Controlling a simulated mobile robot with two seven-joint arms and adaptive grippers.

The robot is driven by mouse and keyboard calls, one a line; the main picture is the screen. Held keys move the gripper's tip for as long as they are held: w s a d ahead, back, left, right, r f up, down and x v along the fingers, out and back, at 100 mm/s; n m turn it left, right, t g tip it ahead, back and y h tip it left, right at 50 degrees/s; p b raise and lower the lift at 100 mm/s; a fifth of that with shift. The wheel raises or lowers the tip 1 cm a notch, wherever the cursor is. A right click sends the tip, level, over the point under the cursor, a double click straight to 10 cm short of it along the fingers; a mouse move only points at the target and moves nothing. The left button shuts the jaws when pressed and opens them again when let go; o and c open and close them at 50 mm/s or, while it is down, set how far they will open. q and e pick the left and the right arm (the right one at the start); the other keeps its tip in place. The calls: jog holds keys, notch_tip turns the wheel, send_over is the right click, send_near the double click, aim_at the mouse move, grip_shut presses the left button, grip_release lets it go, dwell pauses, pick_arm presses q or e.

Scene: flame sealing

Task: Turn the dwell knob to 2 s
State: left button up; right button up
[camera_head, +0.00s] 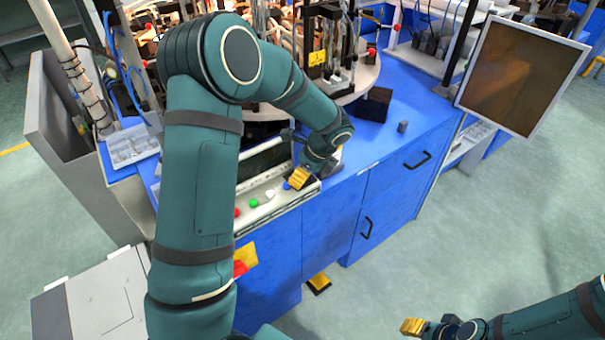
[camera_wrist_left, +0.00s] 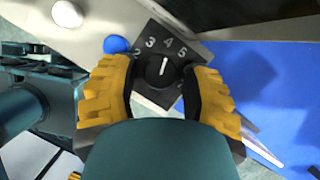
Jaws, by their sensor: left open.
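The dwell knob (camera_wrist_left: 160,72) is a round black knob on a dark dial plate with white numerals, of which 2, 3, 4 and 5 are readable in the left wrist view. Its white pointer line points at about 4. My left gripper (camera_wrist_left: 160,80) is open, with a yellow-and-black finger on each side of the knob; whether they touch it I cannot tell. In the head view my left gripper (camera_head: 300,178) is at the right end of the control panel and hides the knob. My right gripper (camera_head: 412,327) is at the lower right, away from the panel.
On the panel left of my left gripper are red (camera_head: 237,212), green (camera_head: 254,202), white (camera_head: 270,194) and blue (camera_head: 287,186) buttons. The blue button (camera_wrist_left: 116,45) is close to my left finger. A monitor (camera_head: 522,75) stands at right. Open floor lies around my right gripper.

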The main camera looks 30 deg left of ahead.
pick_arm(q)
jog(key=shift+c, duration=0.4)
grip_shut()
jog(key=shift+w+r+n+g+p, duration=0.1)
jog(key=shift+n+g+p, duration=0.5)
jog(key=shift+n+p, duration=0.65)
jog(key=shift+n+g+h+p, duration=0.4)
jog(key=shift+n+g+h, duration=0.1)
jog(key=shift+n, duration=1.05)
